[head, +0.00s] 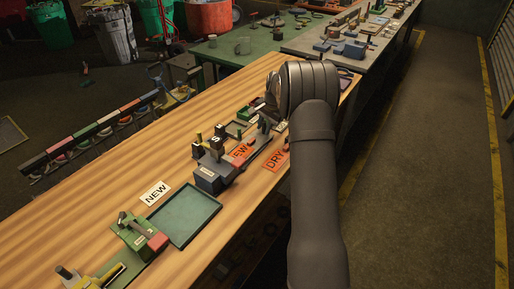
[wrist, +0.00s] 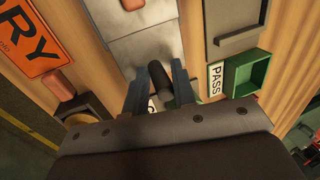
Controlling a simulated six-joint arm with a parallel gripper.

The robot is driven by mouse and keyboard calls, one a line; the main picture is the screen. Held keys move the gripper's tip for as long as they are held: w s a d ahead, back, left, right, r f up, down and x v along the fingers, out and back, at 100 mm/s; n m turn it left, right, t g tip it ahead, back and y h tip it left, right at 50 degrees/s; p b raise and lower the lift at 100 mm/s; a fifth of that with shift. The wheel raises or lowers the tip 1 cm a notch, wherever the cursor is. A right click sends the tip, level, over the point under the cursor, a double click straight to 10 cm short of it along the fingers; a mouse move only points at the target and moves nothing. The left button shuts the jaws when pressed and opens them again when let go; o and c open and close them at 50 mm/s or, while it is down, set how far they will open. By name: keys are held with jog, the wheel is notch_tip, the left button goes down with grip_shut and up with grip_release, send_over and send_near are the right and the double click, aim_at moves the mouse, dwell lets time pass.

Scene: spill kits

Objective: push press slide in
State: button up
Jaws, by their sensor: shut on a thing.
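In the wrist view my gripper (wrist: 167,72) has its two fingers on either side of a dark round handle (wrist: 166,92) and is shut on it. A grey metal plate (wrist: 140,38) lies just beyond the fingertips. I cannot tell whether the handle is joined to that plate. In the head view a dark press-like fixture (head: 207,179) stands on the wooden bench, with a long low part running toward my arm. My arm hides the gripper's fingertips and the handle there.
A green bin (wrist: 248,72) and a PASS label (wrist: 215,79) are right of the fingers. A teal tray (head: 184,216) and green fixture (head: 136,232) are nearer. Bare wood (head: 100,200) lies left.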

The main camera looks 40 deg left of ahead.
jog(key=shift+o, duration=0.2)
jog(key=shift+s+a+r, duration=0.15)
jog(key=shift+s+a, duration=0.05)
jog(key=shift+s, duration=1.4)
jog(key=shift+s+a+r, duration=0.1)
jog(key=shift+s+a, duration=0.05)
jog(key=shift+s, duration=1.45)
jog(key=o, duration=0.6)
jog(key=shift+o, duration=1.2)
jog(key=shift+d+f, duration=0.1)
jog(key=shift+d, duration=0.05)
jog(key=v, duration=0.7)
jog(key=shift+d, duration=0.15)
jog(key=shift+f, duration=0.2)
